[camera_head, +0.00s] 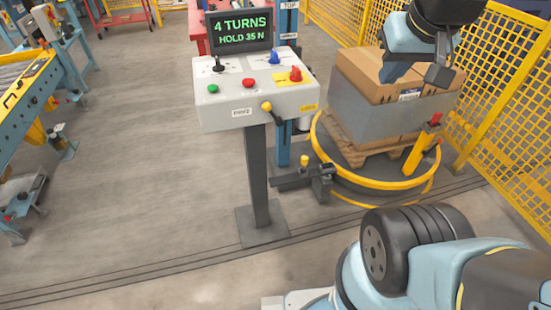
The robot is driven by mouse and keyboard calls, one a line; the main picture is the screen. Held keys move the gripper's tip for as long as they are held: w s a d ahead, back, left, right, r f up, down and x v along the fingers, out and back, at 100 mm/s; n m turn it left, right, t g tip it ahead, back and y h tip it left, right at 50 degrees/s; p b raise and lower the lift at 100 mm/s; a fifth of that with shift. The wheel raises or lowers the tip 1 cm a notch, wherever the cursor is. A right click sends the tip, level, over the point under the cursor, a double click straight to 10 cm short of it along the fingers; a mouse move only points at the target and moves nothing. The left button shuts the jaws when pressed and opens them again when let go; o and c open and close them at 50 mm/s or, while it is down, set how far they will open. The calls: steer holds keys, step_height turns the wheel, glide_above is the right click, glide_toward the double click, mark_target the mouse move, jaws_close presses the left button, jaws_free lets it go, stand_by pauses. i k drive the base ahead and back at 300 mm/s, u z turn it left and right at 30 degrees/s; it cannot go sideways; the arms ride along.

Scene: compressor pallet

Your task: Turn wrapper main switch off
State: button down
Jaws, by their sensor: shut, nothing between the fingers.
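The wrapper's grey control box (220,117) stands on a post left of centre. On its top right, a red knob (296,74) sits on a yellow plate (281,77); it looks like the main switch, but its position marks are too small to read. A yellow-tipped lever (267,107) sticks out of the front face. My gripper (438,76) is at the upper right, in front of the wrapped carton and well right of the control box. It is shut and empty, apart from the controls.
The box also carries a black lever (217,64), a green button (213,89), a red button (248,83) and a blue knob (275,58). A display (239,31) reads "4 TURNS HOLD 35 N". The carton (365,75) stands on a yellow-ringed turntable (385,184). Floor left of the post is clear.

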mark_target(296, 77)
steer(key=z, duration=0.5)
steer(key=k, duration=0.7)
steer(key=u, duration=1)
steer(key=i, duration=1.1)
steer(key=z, duration=1.75)
